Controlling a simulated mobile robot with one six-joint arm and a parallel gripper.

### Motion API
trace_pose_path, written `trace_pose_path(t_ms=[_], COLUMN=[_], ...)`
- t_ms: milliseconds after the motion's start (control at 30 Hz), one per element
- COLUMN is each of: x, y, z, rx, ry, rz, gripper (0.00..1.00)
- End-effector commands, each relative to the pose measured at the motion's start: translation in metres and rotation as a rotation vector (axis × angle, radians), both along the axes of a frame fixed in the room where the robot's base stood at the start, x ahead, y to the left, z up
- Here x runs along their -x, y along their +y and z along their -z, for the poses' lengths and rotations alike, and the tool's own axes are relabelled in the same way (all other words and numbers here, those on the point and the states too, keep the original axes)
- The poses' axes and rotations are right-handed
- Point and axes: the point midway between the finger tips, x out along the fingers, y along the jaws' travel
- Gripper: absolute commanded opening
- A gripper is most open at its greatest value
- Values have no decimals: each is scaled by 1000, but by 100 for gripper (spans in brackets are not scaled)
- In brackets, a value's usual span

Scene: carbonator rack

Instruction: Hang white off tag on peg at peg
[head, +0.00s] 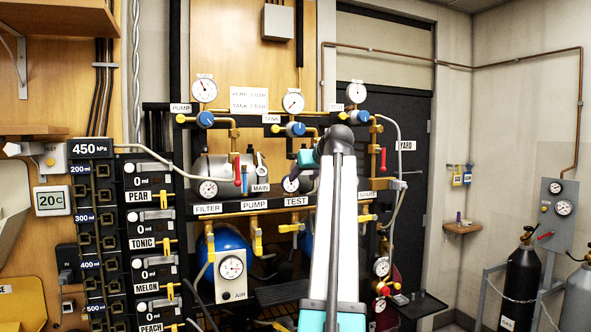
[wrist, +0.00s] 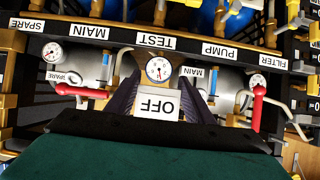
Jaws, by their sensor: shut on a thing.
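My gripper (wrist: 160,92) is shut on the white OFF tag (wrist: 158,106), which shows upside down between the two dark fingers in the wrist view. In the head view my arm rises in front of the rack and my gripper (head: 305,158) is mostly behind it, near the upper pipes. The tag cannot be made out there. The peg cannot be told for certain.
Around my gripper are the rack's MAIN tank (head: 225,172), red-handled valves, gauges (head: 293,103) and the labelled shelf bar (wrist: 150,38). A small wooden shelf (head: 462,227) juts from the right wall below the tags. Gas cylinders (head: 521,280) stand at right.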

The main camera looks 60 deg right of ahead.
Motion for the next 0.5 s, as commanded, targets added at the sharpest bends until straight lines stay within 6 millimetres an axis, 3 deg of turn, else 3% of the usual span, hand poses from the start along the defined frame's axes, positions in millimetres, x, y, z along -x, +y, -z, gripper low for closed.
trace_pose_path(t_ms=[500], x=[12], y=[8], z=[-3], rx=[0], ry=[0], rz=[1], gripper=[27])
